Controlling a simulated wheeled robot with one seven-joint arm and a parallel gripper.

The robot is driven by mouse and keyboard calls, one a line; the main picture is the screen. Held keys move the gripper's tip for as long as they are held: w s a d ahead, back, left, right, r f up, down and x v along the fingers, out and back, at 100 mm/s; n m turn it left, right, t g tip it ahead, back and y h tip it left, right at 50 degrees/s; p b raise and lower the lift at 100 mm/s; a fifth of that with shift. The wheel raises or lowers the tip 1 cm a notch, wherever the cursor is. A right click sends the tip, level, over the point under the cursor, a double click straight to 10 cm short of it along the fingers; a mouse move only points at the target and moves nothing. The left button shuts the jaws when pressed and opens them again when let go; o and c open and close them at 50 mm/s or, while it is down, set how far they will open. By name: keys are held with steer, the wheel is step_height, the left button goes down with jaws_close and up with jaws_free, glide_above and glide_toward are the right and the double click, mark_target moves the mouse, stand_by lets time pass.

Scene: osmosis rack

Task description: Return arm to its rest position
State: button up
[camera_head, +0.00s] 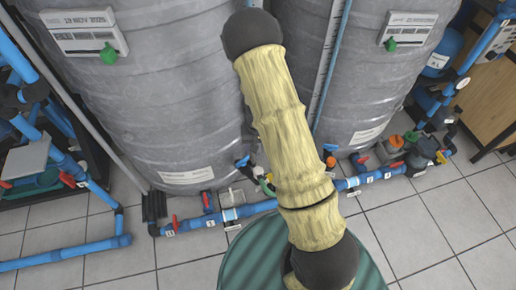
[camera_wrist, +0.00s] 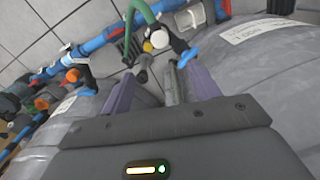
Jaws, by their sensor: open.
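My arm (camera_head: 280,130) rises in a pale yellow sleeve with dark joints through the middle of the head view, in front of two grey tanks. My gripper does not show there. In the wrist view my gripper (camera_wrist: 163,78) has two purple fingers spread apart. It points at the floor-level pipework, and I see no object held between the fingers. Beyond the fingertips are a blue valve handle (camera_wrist: 188,57), a white round cap (camera_wrist: 160,39) and a green hose (camera_wrist: 141,14). I cannot tell how near the fingertips are to them.
The left tank (camera_head: 155,100) and right tank (camera_head: 375,70) stand close behind my arm. Blue pipes (camera_head: 250,209) with red-handled valves run along their bases. A blue pipe rack (camera_head: 75,250) is at the left, a wooden cabinet (camera_head: 487,100) at the right. Tiled floor (camera_head: 440,230) is open at the lower right.

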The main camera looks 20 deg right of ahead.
steer(key=shift+r, duration=0.1)
stand_by(0.3)
steer(key=s+r+n+t, duration=0.1)
steer(key=s+r, duration=0.6)
steer(key=r, duration=0.4)
steer(key=s+r+n+t, duration=0.1)
steer(key=s+r+t, duration=0.1)
steer(key=s+r, duration=0.7)
step_height(320, 180, up, 35)
steer(key=w+p, duration=0.1)
steer(key=p, duration=3.1)
steer(key=shift+w+f+p, duration=0.15)
steer(key=shift+w+p, duration=0.15)
steer(key=shift+p, duration=0.05)
steer(key=shift+w+a, duration=0.1)
steer(key=shift+a, duration=0.05)
steer(key=shift+s, duration=0.2)
steer(key=shift+w, duration=0.1)
steer(key=shift+c, duration=0.4)
